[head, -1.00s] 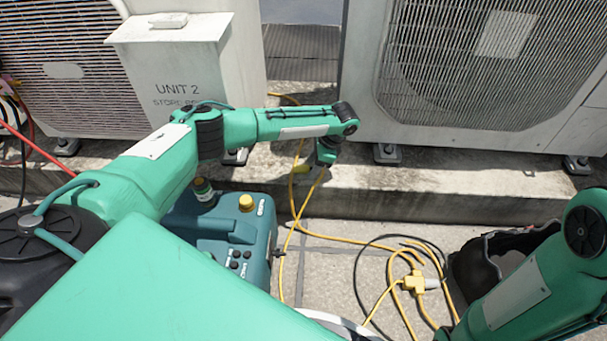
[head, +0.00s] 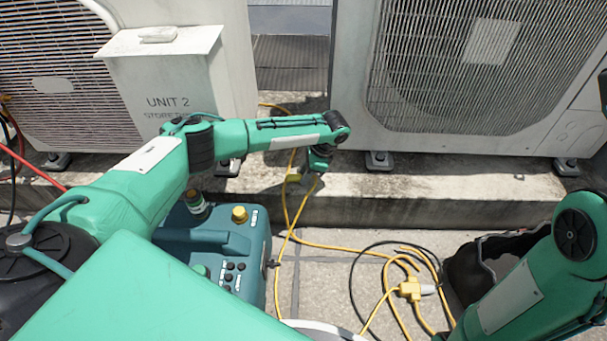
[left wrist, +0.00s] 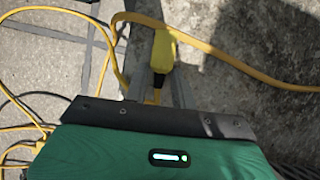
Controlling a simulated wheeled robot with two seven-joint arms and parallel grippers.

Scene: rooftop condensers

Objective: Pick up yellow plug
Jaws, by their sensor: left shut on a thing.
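The yellow plug (head: 293,176) is by the concrete ledge in the head view, on a yellow cable. In the left wrist view the plug (left wrist: 163,48) lies between the fingertips of my left gripper (left wrist: 158,85), its dark end toward the palm. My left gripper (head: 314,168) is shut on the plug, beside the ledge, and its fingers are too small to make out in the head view. Whether the plug is clear of the surface cannot be told. My right arm shows at lower right in the head view, but its gripper is out of view.
Two condenser units (head: 455,70) stand on the ledge (head: 440,190), with a UNIT 2 box (head: 170,80) at left. A teal machine (head: 215,245) sits below my left arm. Yellow cable with a connector block (head: 410,288) and a black bag (head: 480,265) lie on the paving.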

